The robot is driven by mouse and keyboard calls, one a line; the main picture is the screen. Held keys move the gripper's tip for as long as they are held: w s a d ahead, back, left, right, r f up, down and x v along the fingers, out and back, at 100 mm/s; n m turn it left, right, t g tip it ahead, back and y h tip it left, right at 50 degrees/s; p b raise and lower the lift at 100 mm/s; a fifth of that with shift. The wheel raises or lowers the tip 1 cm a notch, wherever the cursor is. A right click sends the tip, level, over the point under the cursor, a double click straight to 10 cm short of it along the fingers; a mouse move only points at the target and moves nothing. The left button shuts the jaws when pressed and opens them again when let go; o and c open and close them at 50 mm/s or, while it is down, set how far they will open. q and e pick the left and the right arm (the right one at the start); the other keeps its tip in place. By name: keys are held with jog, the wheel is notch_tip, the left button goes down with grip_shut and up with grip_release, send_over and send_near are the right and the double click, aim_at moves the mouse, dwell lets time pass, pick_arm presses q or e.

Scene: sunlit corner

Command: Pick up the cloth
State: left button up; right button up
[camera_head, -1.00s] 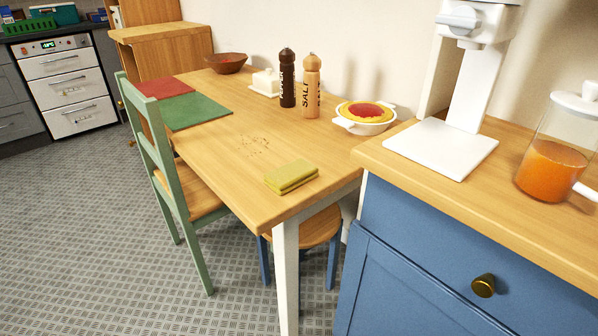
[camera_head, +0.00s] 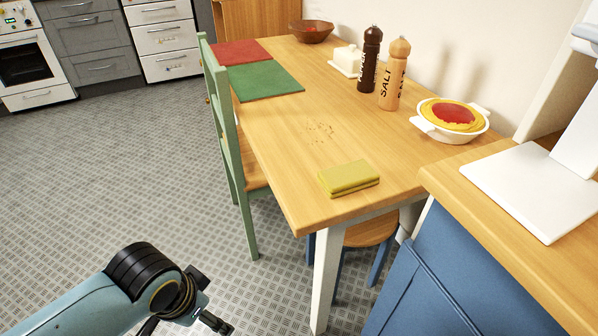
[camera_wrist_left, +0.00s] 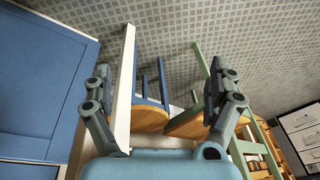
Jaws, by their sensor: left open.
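A folded yellow-green cloth (camera_head: 348,177) lies flat near the front corner of the wooden table (camera_head: 300,200). My left gripper (camera_head: 215,300) is low at the bottom left of the head view, below the tabletop and well apart from the cloth. In the left wrist view its two fingers (camera_wrist_left: 165,90) are spread with nothing between them. Beyond them show a white table leg (camera_wrist_left: 124,90) and a round stool seat (camera_wrist_left: 150,118). The cloth is not visible in the wrist view. My right gripper is not in view.
A green chair (camera_head: 228,130) stands at the table's left side. Crumbs (camera_head: 320,132) lie behind the cloth. A pie dish (camera_head: 452,118), salt mill (camera_head: 394,75) and pepper mill (camera_head: 369,60) stand farther back. A blue cabinet (camera_head: 430,275) borders the table at right.

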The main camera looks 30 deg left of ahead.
pick_arm(q)
jog(key=w+d+r+m+t+p, duration=0.1)
jog(key=w+r, duration=0.3)
jog(key=r, duration=0.4)
jog(key=w+d+r, duration=0.2)
jog(key=w+r, duration=0.1)
jog(key=r, duration=0.4)
jog(key=m+h+b, duration=0.1)
jog(key=m+h, duration=0.3)
jog(key=m, duration=0.2)
send_near(348, 173)
jog(key=x, duration=0.4)
jog(key=shift+s+a, duration=0.1)
jog(key=shift+s, duration=0.25)
jog(key=x, duration=0.2)
jog(key=b+x, duration=0.1)
jog(key=x, duration=0.2)
jog(key=shift+w+f, duration=0.15)
jog(key=shift+w, duration=0.25)
jog(key=c, duration=1.3)
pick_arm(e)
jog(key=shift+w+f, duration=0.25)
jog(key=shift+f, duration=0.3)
